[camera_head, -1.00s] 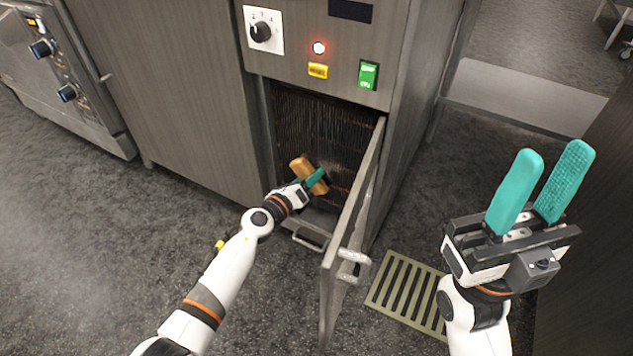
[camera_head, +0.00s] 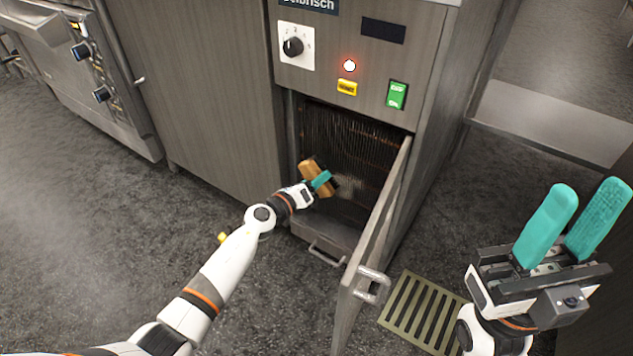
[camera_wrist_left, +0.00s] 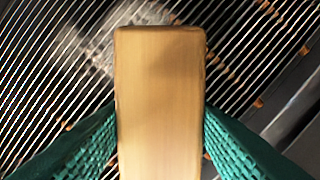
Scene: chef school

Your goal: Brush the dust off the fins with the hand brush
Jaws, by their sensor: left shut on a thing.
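The hand brush (camera_head: 311,171) has a tan wooden back and a dark bristle side. My left gripper (camera_head: 321,181) is shut on it and holds it in the open cabinet bay, in front of the fins (camera_head: 350,135). In the left wrist view the brush's wooden block (camera_wrist_left: 160,100) sits between the two teal fingers and hides the fins behind it. Grey dust (camera_wrist_left: 110,40) lies on the fins (camera_wrist_left: 240,50) above and left of the block there. Whether the bristles touch the fins is hidden. My right gripper (camera_head: 572,228) is open and empty at the right.
The open cabinet door (camera_head: 378,235) stands right of the bay, close to my left gripper. A drawer with a handle (camera_head: 327,255) is below the fins. A floor grate (camera_head: 422,312) lies right of the door.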

